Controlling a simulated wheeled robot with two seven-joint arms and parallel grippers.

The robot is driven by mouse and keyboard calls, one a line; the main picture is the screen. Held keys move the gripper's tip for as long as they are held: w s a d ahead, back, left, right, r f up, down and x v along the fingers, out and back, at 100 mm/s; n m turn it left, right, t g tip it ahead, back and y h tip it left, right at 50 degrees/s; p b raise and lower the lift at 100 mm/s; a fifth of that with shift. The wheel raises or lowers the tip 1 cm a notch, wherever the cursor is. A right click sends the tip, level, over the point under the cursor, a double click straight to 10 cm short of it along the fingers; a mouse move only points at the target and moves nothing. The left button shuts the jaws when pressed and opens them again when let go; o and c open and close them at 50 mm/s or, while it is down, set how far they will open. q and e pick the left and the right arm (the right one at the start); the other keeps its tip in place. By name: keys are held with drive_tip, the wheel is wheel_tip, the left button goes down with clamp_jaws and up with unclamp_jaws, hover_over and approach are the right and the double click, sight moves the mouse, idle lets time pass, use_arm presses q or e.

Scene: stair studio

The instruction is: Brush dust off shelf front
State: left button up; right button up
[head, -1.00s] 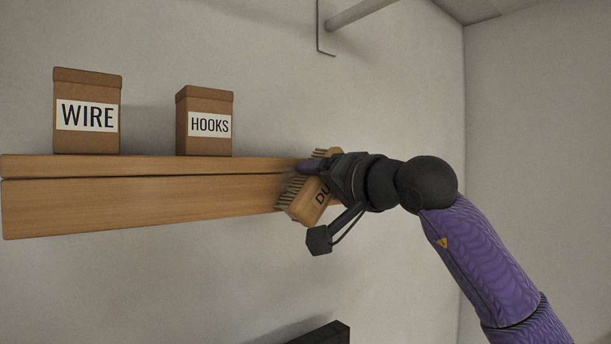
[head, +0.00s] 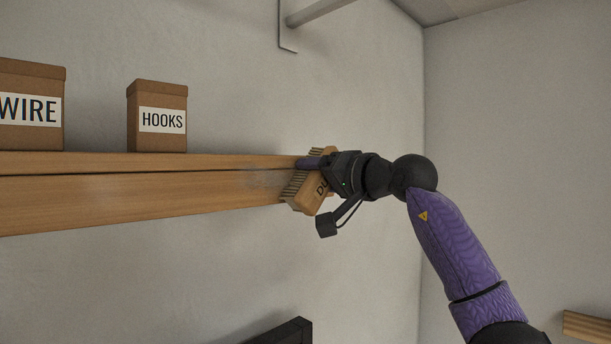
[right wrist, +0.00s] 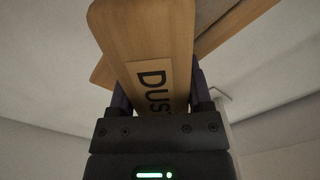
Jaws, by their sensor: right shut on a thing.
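The wooden shelf (head: 120,203) runs along the wall from the left edge to about the middle of the head view. A faint grey dusty patch (head: 262,178) shows on its front near the right end. My right gripper (head: 322,172) is shut on a wooden brush (head: 310,193) with dark bristles, held tilted at the shelf's right end. The bristles face left, against or very near the shelf front; I cannot tell if they touch. In the right wrist view the brush (right wrist: 150,45) sits between the fingers, its label partly reading "DUS". My left gripper is not in view.
A WIRE box (head: 30,107) and a HOOKS box (head: 158,118) stand on the shelf top. A bracket with a rod (head: 290,25) is on the wall above. A dark object (head: 285,332) is below. A wooden piece (head: 587,327) shows at lower right.

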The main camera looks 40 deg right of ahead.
sight(233, 178)
drive_tip(key=shift+d, duration=0.15)
drive_tip(key=shift+s+a+b, duration=0.15)
drive_tip(key=shift+a+b, duration=0.2)
drive_tip(key=shift+a, duration=1.5)
drive_tip(key=shift+s+a, duration=0.2)
drive_tip(key=shift+a, duration=2.6)
drive_tip(key=shift+s+a, duration=0.2)
drive_tip(key=shift+a, duration=2.55)
drive_tip(key=shift+d, duration=0.1)
drive_tip(key=shift+s, duration=0.4)
drive_tip(key=shift+s+d+b, duration=0.2)
drive_tip(key=shift+s+b, duration=0.65)
drive_tip(key=shift+s, duration=1.75)
drive_tip(key=shift+s, duration=0.1)
